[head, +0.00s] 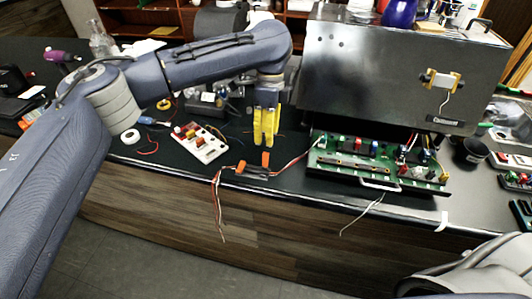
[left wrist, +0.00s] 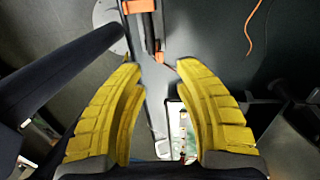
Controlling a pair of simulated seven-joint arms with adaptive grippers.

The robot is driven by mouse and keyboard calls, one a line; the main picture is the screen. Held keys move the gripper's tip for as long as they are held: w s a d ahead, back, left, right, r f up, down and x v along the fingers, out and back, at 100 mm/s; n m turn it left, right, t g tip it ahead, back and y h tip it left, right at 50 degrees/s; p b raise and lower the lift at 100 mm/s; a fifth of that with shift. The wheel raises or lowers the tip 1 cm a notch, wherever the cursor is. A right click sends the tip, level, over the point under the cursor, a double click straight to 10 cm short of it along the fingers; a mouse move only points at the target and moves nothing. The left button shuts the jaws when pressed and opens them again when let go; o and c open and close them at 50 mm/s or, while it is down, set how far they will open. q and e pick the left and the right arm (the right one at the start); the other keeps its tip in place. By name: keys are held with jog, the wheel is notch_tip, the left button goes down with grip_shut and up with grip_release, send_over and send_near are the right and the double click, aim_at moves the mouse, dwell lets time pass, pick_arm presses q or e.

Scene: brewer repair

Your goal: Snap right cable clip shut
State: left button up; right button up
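Two orange cable clips sit on a small dark base near the counter's front edge. In the head view the left clip (head: 240,167) and the right clip (head: 265,159) both stand up from it; whether either is open or closed is too small to tell. Red and white cables (head: 218,205) run by the clips and hang over the edge. My left gripper (head: 265,143) points down just above and behind the right clip. In the left wrist view its yellow fingers (left wrist: 160,68) are apart with nothing gripped, and orange clip parts (left wrist: 158,57) show beyond the tips. My right gripper is out of view.
The steel brewer (head: 400,75) stands at the right, with a green circuit board (head: 375,160) in a pulled-out tray below. A white panel with colored parts (head: 200,143) lies left of the clips. A tape roll (head: 130,136) lies farther left. The counter's front edge is close.

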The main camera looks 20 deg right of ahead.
aim_at(266, 154)
pick_arm(q)
jog(key=shift+s+a+f, duration=0.1)
jog(key=shift+s+f, duration=0.05)
jog(key=shift+f, duration=1)
jog(key=shift+s+a+f, duration=0.1)
jog(key=shift+s+f, duration=0.1)
jog(key=shift+f, duration=0.9)
jog(key=shift+s+a+f, duration=0.1)
jog(key=shift+s+f, duration=0.05)
jog(key=shift+f, duration=1)
grip_shut()
